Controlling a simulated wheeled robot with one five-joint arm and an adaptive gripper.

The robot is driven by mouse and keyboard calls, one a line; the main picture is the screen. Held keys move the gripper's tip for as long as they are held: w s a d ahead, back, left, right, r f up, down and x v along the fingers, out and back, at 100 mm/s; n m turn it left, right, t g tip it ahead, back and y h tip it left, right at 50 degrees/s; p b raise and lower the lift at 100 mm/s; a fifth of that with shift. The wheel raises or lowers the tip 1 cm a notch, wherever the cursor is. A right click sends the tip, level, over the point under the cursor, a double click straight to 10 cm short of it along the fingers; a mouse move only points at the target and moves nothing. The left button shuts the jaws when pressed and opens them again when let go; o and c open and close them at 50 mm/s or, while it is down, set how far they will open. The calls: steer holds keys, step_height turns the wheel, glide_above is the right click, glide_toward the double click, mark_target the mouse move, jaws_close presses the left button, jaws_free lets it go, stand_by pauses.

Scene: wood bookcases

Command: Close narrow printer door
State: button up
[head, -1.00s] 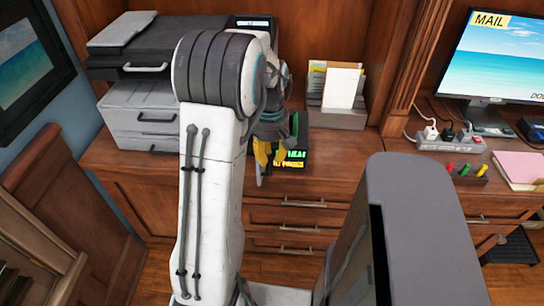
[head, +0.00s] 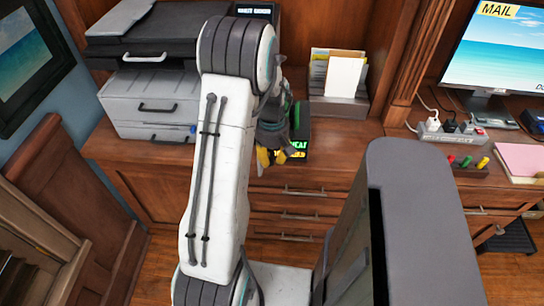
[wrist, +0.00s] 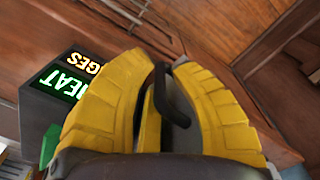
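The printer stands at the left of the desk. It has a black upper part (head: 165,35) and a grey lower part (head: 145,95) with dark handles on its front; my arm hides its right side. I cannot tell which panel is the narrow door or whether one stands open. My gripper (head: 270,157) is right of the printer, by the desk's front edge. In the wrist view its yellow fingers (wrist: 162,65) are apart. A dark bent bar (wrist: 160,98) shows between them; I cannot tell what it belongs to or whether they touch it.
A black box with lit green and yellow letters (head: 300,145) stands close behind my gripper; it also shows in the wrist view (wrist: 60,90). A paper holder (head: 340,85), a power strip (head: 452,132) and a monitor (head: 500,50) are further right. Drawers (head: 300,203) front the desk below.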

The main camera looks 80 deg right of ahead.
steer(key=shift+o, duration=0.2)
steer(key=shift+f, duration=0.2)
jaws_close()
